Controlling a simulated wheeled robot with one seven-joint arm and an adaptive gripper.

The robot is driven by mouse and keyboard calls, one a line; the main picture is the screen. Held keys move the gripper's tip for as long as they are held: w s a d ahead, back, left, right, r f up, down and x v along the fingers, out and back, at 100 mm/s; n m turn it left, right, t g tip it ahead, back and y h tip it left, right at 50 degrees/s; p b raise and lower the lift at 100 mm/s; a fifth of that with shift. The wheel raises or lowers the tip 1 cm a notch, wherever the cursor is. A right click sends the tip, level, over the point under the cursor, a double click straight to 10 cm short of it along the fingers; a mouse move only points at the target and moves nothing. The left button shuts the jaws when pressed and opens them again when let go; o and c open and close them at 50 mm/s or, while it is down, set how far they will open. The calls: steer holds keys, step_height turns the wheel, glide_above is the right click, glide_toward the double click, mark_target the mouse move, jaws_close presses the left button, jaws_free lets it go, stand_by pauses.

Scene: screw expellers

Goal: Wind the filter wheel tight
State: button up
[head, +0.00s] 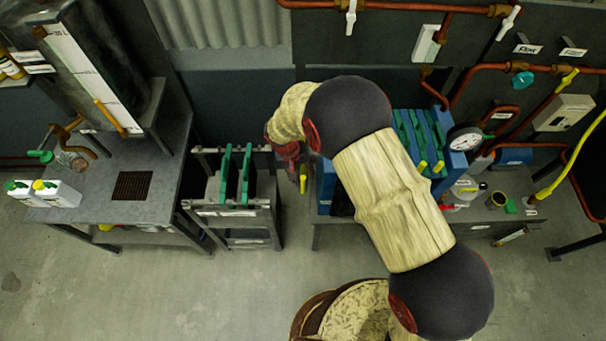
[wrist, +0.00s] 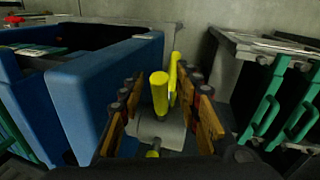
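The filter wheel (wrist: 172,132) shows in the wrist view as a grey hub with yellow handles (wrist: 160,92) beside the blue filter press frame (wrist: 85,95). My gripper (wrist: 163,105) is open, with its brown-padded fingers on either side of the yellow handles. Gaps show between the fingers and the handles. In the head view my gripper (head: 289,158) is at the left end of the blue filter press (head: 325,185), and a yellow handle (head: 303,180) shows just below it. My arm hides most of the wheel and the press's middle there.
A dark rack (head: 233,211) with green-handled plates (head: 236,175) stands left of the press, across a narrow gap. A gauge (head: 465,138) and small containers are to the right. A bench (head: 130,190) with white jugs (head: 45,193) stands far left. Floor in front is clear.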

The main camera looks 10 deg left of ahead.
steer(key=shift+c, duration=1.2)
jaws_close()
